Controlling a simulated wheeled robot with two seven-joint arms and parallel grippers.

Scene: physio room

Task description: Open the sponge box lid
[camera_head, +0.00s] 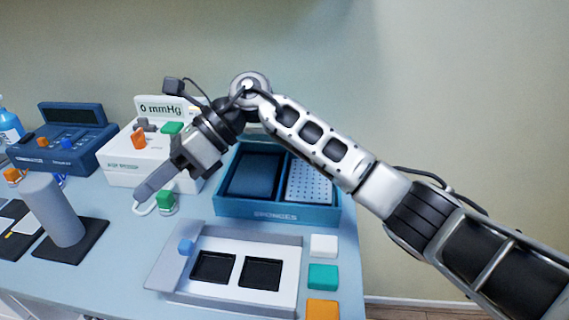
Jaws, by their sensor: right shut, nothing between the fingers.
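The sponge box (278,212) is a teal-blue box marked "SPONGES" near the back of the table. Its inside shows from above: a dark blue compartment on the left and a white perforated panel on the right. I cannot make out a separate lid, and my right arm hides part of the box's back edge. My right gripper (147,192) is shut and empty, to the left of the box and apart from it, with its fingers pointing left and down. My left gripper is not in view.
A white "mmHg" device (121,172) and a dark blue device (60,145) stand left of the box. A grey cylinder (52,210) stands front left. A tray with two black pads (213,267) lies in front. White, teal (323,277) and orange blocks lie right of it.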

